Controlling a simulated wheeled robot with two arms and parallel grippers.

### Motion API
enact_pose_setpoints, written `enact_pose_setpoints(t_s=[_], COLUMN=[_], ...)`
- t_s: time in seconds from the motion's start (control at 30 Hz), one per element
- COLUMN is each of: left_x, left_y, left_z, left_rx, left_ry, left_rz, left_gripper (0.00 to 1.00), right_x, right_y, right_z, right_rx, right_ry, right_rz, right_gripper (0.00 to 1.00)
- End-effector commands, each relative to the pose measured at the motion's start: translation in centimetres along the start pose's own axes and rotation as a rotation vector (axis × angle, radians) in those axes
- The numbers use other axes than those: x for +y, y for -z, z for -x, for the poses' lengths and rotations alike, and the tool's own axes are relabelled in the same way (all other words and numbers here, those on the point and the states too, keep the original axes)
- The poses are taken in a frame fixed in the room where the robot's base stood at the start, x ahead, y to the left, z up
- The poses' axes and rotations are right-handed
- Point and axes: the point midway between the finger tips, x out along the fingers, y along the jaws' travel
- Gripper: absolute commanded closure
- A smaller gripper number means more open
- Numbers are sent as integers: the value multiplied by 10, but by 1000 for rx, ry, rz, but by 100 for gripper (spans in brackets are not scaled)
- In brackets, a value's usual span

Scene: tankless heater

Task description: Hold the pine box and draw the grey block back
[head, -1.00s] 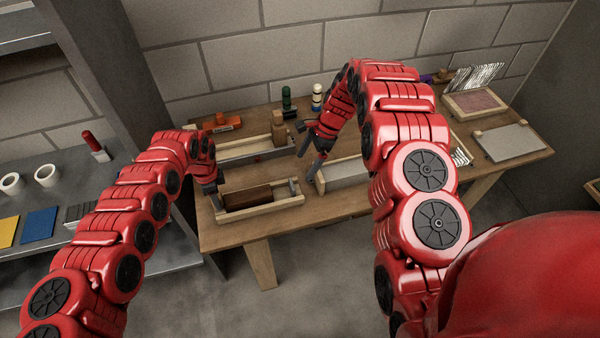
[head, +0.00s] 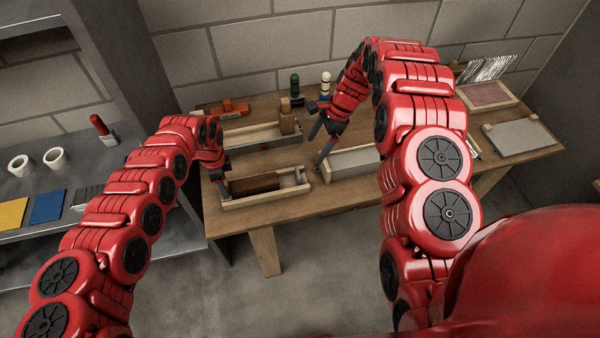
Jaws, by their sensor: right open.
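The pine box (head: 268,204) is a long, low, pale wooden box at the front left of the table. A dark brown block (head: 254,183) lies inside it. A small grey block (head: 298,175) stands at its right end. My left gripper (head: 223,182) is at the box's left end, its fingers at the end wall; they are too small to tell whether they are closed on it. My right gripper (head: 320,142) is open and empty, fingers pointing down, behind and to the right of the grey block and apart from it.
Another pale box with a grey top (head: 352,160) stands right of the pine box, close to my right gripper. A longer box (head: 250,137) with a wooden post lies behind. Green and white bottles (head: 325,86) stand at the back. A grey board (head: 520,136) lies far right.

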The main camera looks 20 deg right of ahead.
Motion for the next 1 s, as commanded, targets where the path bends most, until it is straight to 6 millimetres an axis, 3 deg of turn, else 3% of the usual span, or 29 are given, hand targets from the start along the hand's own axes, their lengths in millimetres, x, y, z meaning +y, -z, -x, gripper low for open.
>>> enact_pose_setpoints(t_s=[0.1,0.47,0.8,1.0], left_x=[0,-2,-2,-2], left_y=[0,-1,-2,-1], left_z=[0,9,79,111], left_rx=[-1,-2,-3,-2], left_ry=[1,4,5,3], left_rz=[0,0,1,2], left_gripper=[23,23,23,23], right_x=[0,0,0,0], right_y=[0,0,0,0], right_z=[0,0,0,0], right_rx=[0,0,0,0], right_ry=[0,0,0,0], right_rz=[0,0,0,0], right_gripper=[5,5,5,5])
